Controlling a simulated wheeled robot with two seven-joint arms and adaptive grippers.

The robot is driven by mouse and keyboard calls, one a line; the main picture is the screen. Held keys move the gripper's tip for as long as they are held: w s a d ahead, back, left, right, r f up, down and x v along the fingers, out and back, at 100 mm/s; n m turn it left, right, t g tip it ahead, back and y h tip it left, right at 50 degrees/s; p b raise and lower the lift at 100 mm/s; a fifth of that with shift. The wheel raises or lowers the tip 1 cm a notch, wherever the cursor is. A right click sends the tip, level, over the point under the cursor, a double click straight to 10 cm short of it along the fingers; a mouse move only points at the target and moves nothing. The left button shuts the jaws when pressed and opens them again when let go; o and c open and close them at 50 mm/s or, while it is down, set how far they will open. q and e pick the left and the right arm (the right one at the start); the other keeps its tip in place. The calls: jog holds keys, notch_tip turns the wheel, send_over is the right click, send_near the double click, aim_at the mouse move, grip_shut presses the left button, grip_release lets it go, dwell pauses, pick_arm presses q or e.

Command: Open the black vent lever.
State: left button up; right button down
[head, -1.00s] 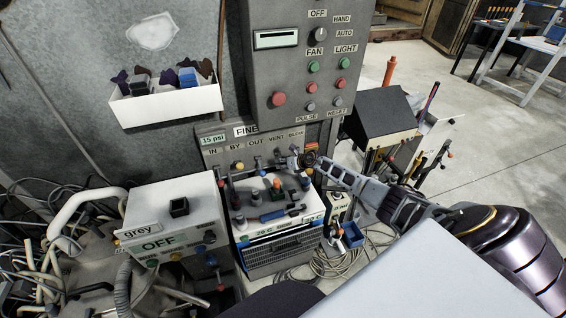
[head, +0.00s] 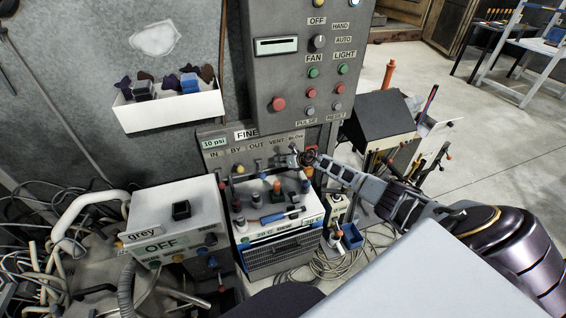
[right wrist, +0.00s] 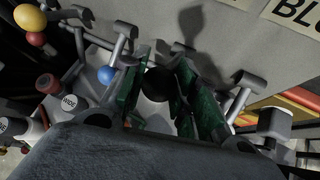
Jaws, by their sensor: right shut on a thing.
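The black vent lever's round black knob (right wrist: 158,84) sits between the green-padded fingers of my right gripper (right wrist: 160,92) in the right wrist view. The gripper is shut on it. In the head view my right gripper (head: 303,158) reaches in from the right to the valve row below the VENT and BLOW labels. There the fingers cover the knob, and the lever's exact angle is hard to tell. My left gripper is not in view.
A blue knob (right wrist: 106,75) and a yellow-orange knob (right wrist: 30,18) stand on neighbouring levers to the left. The pressure display (head: 214,143) reads 10 psi. The grey control box (head: 300,75) rises above the valves. A white box marked OFF (head: 172,222) stands at left.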

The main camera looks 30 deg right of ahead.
jog(key=shift+w+r, duration=0.35)
jog(key=shift+r, duration=0.25)
jog(key=c, duration=1.6)
grip_release()
jog(key=o, duration=0.5)
jog(key=shift+f, duration=0.2)
jog(key=shift+o, duration=0.2)
jog(key=shift+f, duration=0.15)
jog(key=shift+s+d, duration=0.1)
jog(key=shift+s, duration=0.15)
jog(key=shift+s+d+r, duration=0.1)
jog(key=shift+s+r, duration=0.15)
jog(key=shift+s, duration=0.1)
jog(key=v, duration=1)
jog(key=shift+s+r, duration=0.25)
jog(key=shift+s, duration=0.05)
